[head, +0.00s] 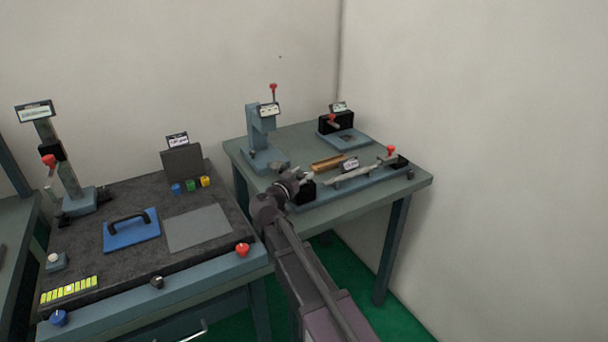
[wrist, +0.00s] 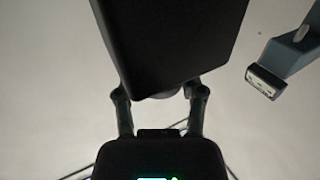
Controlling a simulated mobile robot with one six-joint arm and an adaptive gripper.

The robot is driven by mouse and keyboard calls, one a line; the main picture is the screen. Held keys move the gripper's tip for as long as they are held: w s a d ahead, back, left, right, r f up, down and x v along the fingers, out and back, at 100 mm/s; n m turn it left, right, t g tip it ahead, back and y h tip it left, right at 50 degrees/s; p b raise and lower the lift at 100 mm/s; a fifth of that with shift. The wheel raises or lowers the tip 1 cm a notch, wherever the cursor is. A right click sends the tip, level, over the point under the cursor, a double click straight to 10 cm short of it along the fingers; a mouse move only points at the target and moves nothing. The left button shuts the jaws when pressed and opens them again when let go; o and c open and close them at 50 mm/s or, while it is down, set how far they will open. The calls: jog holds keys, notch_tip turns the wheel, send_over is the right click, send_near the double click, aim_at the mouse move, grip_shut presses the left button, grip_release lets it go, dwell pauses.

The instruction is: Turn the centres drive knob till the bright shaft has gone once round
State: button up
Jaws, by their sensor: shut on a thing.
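The centres are a blue-grey bed (head: 366,186) on the far right table, with a black headstock block (head: 304,192) at its left end. The bright shaft (head: 352,174) lies along the bed. My gripper (head: 299,178) is at the headstock end and covers part of it. In the wrist view the black block (wrist: 170,40) fills the upper middle, and my gripper's fingers (wrist: 163,92) reach up to a dark rounded part at its lower edge. The fingers are shut on this part, which appears to be the drive knob; it is mostly hidden.
A red-topped knob (head: 391,149) stands at the right end of the bed. A brass-coloured block (head: 329,162) and a small label (head: 350,164) are behind the shaft. A blue-grey stand (head: 262,135) rises behind my gripper; it also shows in the wrist view (wrist: 285,58).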

jog(key=n+t+y, duration=0.1)
jog(key=n+y, duration=0.1)
jog(key=y, duration=0.1)
jog(key=n+t+y, duration=0.1)
jog(key=n+y, duration=0.1)
jog(key=y, duration=0.1)
jog(key=shift+d+y, duration=0.1)
jog(key=shift+y, duration=0.2)
jog(key=shift+n+g+y, duration=0.15)
jog(key=shift+n+y, duration=1.2)
jog(key=shift+y, duration=0.6)
jog(key=shift+n+g+y, duration=0.15)
jog(key=shift+n+y, duration=1.2)
jog(key=shift+y, duration=0.6)
jog(key=n+g+y, duration=0.2)
jog(key=n+y, duration=0.1)
jog(key=y, duration=0.1)
jog(key=n+g+y, duration=0.3)
jog(key=y, duration=0.1)
jog(key=shift+w, duration=0.2)
jog(key=shift+n+g+y, duration=1.2)
jog(key=shift+n+g, duration=0.3)
jog(key=shift+g, duration=0.5)
jog(key=shift+s, duration=0.1)
jog(key=o, duration=1.2)
jog(key=shift+c, duration=0.2)
